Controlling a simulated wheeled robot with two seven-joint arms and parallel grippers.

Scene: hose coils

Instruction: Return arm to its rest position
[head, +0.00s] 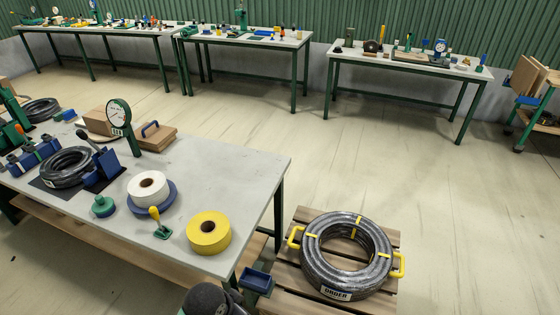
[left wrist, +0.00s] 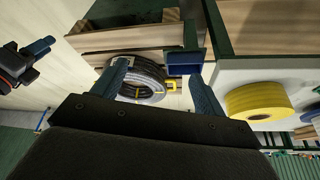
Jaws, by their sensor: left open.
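My left gripper (left wrist: 158,68) is open in the left wrist view, its two blue-grey fingers wide apart with nothing between them. Beyond the fingers, apart from them, lies the black hose coil (left wrist: 140,85). In the head view this coil (head: 318,265) lies flat on a slatted wooden pallet (head: 300,217), with yellow bands, two yellow handles and a white label.
The near grey table (head: 230,165) holds a yellow tape roll (head: 209,233), a white roll (head: 148,188), a dial gauge (head: 119,117) and another hose coil (head: 66,167). A small blue bin (head: 257,279) sits at its corner. Cluttered benches line the back wall; the floor between is clear.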

